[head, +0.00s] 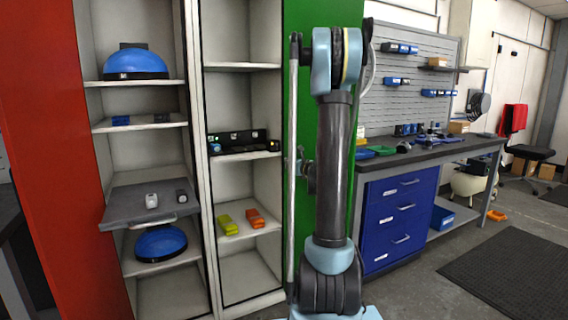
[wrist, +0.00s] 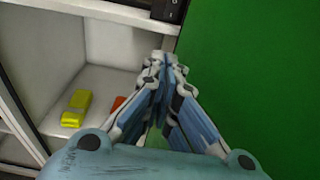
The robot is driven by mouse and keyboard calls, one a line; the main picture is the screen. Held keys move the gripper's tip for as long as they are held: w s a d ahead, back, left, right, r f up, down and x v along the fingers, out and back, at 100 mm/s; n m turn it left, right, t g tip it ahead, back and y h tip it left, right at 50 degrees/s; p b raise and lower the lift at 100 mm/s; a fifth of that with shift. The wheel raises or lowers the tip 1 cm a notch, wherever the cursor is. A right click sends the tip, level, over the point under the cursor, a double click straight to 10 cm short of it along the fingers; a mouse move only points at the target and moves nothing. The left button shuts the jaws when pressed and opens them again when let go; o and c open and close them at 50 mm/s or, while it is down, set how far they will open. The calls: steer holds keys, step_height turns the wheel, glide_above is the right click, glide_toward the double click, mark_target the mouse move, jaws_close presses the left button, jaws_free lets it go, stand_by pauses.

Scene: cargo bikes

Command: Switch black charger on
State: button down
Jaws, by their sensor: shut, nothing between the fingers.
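A long black device (head: 232,138), which looks like the black charger, sits on a middle shelf of the right-hand cabinet. A small green light and small blue items show on it; I cannot make out its switch. In the wrist view, part of a black device (wrist: 165,8) shows at the top edge, above and near my fingertips. My gripper (wrist: 165,60) is shut and empty, in front of the cabinet's right side beside the green panel. In the head view my own arm mostly hides the gripper.
Yellow (head: 228,225) and orange (head: 255,218) items lie on the shelf below. A grey pull-out shelf (head: 130,205) at left holds small white and black items. The green panel (wrist: 250,60) stands close on the right. A blue-drawer workbench (head: 400,215) stands farther right.

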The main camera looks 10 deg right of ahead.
steer(key=shift+s+d+f, duration=0.1)
steer(key=shift+s+d, duration=0.15)
steer(key=shift+s, duration=0.45)
steer(key=shift+s+d+f, duration=0.1)
steer(key=shift+s+d, duration=0.1)
steer(key=shift+s, duration=0.45)
